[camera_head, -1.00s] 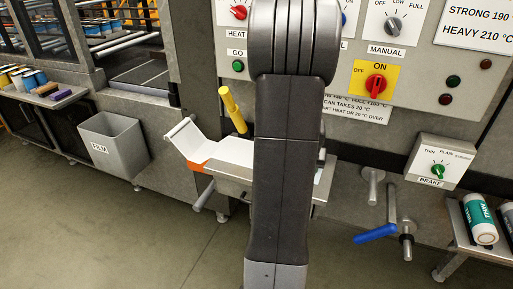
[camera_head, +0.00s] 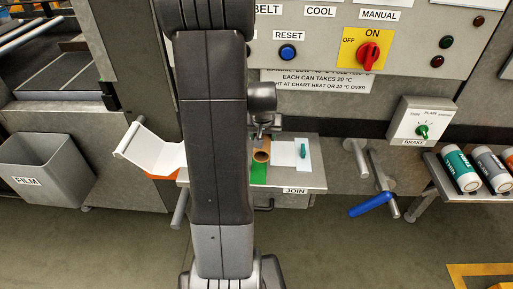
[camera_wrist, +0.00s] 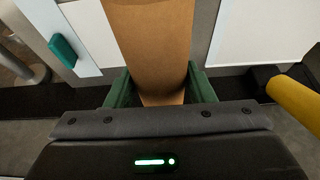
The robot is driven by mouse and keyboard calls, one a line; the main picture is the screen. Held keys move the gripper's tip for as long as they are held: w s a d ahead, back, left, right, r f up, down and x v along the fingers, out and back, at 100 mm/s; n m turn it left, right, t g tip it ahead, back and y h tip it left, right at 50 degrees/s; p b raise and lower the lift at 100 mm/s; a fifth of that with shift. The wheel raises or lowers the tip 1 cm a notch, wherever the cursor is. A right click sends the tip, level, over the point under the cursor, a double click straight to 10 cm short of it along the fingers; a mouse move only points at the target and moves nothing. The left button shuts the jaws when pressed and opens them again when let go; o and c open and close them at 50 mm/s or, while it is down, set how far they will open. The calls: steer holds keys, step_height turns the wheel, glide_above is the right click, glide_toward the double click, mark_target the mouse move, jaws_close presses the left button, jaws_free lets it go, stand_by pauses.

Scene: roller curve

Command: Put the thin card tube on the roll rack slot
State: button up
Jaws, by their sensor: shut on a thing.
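A brown card tube (camera_wrist: 150,40) fills the space between the green fingers of my gripper (camera_wrist: 160,88) in the wrist view. The gripper is shut on it. In the head view my gripper (camera_head: 261,133) is partly hidden by my arm, and the tube (camera_head: 261,152) shows below it, over the JOIN table (camera_head: 308,181). I cannot tell whether the tube touches the table. I cannot make out a free slot there.
A blue-handled crank (camera_head: 370,204) and a grey peg (camera_head: 356,155) stick out between the table and shelf. A BRAKE box (camera_head: 422,122) is above. A FILM bin (camera_head: 45,170) stands left. A yellow bar (camera_wrist: 297,100) is near my gripper. The front floor is open.

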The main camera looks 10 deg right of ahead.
steer(key=shift+f, duration=2.75)
steer(key=shift+f, duration=0.15)
steer(key=o, duration=0.6)
steer(key=shift+f+b, duration=0.1)
steer(key=shift+b, duration=0.25)
steer(key=shift+c, duration=0.2)
steer(key=o, duration=0.4)
